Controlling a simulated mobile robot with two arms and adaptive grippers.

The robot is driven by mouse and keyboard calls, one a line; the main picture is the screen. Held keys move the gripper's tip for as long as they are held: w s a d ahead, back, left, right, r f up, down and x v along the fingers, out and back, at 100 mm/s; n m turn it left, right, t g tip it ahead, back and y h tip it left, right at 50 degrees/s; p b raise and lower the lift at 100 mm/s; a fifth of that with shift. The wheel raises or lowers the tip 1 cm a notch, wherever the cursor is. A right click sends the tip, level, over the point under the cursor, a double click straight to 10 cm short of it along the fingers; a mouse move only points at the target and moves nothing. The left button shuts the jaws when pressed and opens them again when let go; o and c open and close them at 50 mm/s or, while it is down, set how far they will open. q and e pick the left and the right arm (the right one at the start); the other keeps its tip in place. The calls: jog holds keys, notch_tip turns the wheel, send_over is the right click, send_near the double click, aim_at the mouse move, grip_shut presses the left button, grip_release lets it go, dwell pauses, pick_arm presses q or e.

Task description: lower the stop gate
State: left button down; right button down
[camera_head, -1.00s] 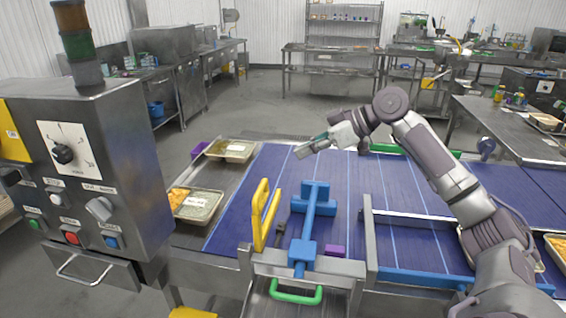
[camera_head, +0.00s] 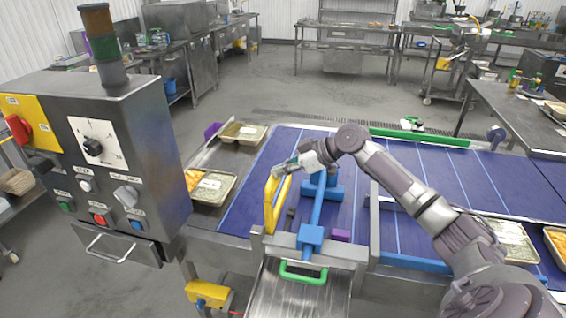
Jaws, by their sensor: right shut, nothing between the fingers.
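A yellow upright gate (camera_head: 269,206) stands at the near edge of the blue conveyor belt, beside a blue T-shaped piece (camera_head: 316,212). I take the yellow gate for the stop gate; it stands raised. My right gripper (camera_head: 280,171) is shut and empty, with its tips at the top of the yellow gate. Whether they touch it I cannot tell. My left gripper is not in view.
A control box (camera_head: 100,150) with knobs and buttons stands at the left. Food trays (camera_head: 215,190) lie beside the belt (camera_head: 420,165). More trays (camera_head: 512,240) lie at the right.

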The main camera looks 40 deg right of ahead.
pick_arm(q)
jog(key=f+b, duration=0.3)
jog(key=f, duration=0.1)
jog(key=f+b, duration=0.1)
jog(key=b, duration=0.1)
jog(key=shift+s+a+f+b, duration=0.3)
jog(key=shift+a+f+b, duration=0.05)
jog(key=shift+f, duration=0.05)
